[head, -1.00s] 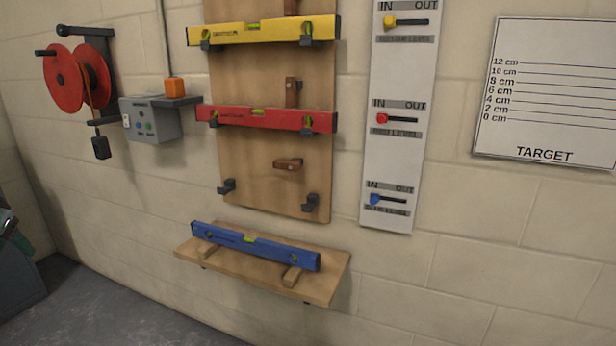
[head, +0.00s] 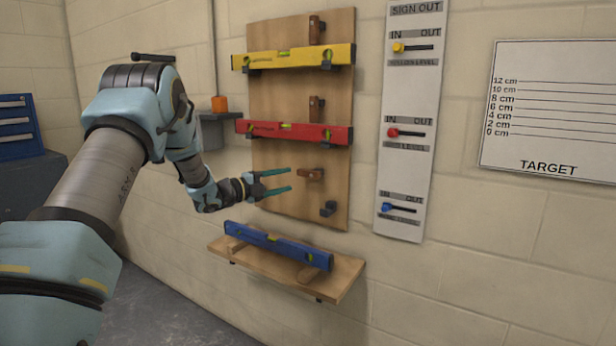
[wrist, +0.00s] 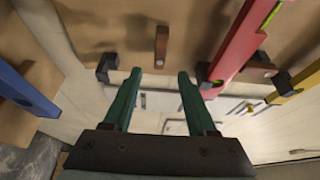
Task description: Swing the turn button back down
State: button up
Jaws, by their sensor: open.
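The lowest turn button (head: 310,174), a small brown wooden block, lies sideways on the wooden board (head: 270,208), below the red level (head: 295,132). The two turn buttons above it, at the red level (head: 317,108) and the yellow level (head: 315,28), stand upright. My gripper (head: 290,179) is open and empty, just left of the sideways button, fingers pointing toward it. In the wrist view the button (wrist: 161,46) shows just beyond and between the fingertips (wrist: 160,75). I see no contact with it.
The blue level (head: 275,245) rests on a small wooden shelf (head: 342,278) below. A dark hook (head: 328,209) is under the button, close to my fingers. A sign-out panel (head: 407,165) hangs to the right. The wall between panel and board is bare.

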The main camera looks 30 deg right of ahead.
aim_at(307, 175)
jog(key=d, duration=0.2)
jog(key=d+p, duration=0.1)
jog(key=d, duration=0.2)
jog(key=w+d, duration=0.1)
jog(key=d, duration=0.1)
jog(key=shift+w+d+p, duration=0.1)
jog(key=shift+d+p, duration=0.2)
jog(key=shift+p, duration=0.1)
grip_shut()
